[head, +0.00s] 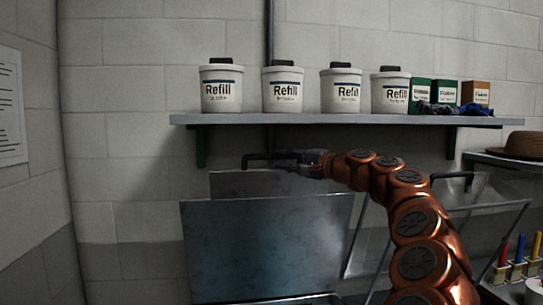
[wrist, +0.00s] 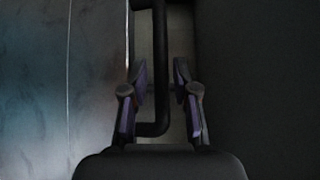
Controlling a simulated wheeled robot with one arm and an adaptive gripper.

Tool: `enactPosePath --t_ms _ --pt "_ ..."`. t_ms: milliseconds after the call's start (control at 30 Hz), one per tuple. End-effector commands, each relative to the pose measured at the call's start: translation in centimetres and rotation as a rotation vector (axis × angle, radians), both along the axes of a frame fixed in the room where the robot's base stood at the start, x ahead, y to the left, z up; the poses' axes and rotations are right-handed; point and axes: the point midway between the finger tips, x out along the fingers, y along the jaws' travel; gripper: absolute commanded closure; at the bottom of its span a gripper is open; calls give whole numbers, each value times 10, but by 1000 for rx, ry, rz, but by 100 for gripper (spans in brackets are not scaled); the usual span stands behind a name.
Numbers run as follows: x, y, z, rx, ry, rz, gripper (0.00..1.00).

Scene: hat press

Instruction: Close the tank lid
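The tank's metal lid (head: 265,245) stands raised and nearly upright in the lower middle of the head view. Another metal panel edge (head: 240,184) shows just above and behind it. A black bar handle (head: 262,156) is at the top of this metalwork. My gripper (head: 303,163) is at the right end of the handle. In the wrist view, the handle (wrist: 160,65) runs between the two fingers of my gripper (wrist: 160,75). The fingers are apart, with gaps on both sides of the bar. The tank's opening is hidden in the head view.
A wall shelf (head: 330,120) above my gripper holds several white Refill tubs (head: 222,88) and small boxes (head: 475,93). On the right are a clear panel in a metal frame (head: 490,220), a brown hat (head: 525,145) and coloured handles (head: 518,248). The wall left of the lid is clear.

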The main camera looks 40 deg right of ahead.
Motion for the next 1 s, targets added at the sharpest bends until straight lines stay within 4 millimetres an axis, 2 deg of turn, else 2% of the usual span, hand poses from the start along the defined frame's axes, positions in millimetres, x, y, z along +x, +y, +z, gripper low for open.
enactPosePath --t_ms 100,300,600,667,900,1000 --pt "18 7 3 -1 1 1 71" --pt "39 13 4 -1 -2 -2 71" --pt "43 15 2 -1 -2 -2 71" --pt "43 15 2 -1 -1 -1 75" --pt "43 15 2 -1 -1 -1 100" --pt "43 15 2 -1 -1 -1 100"
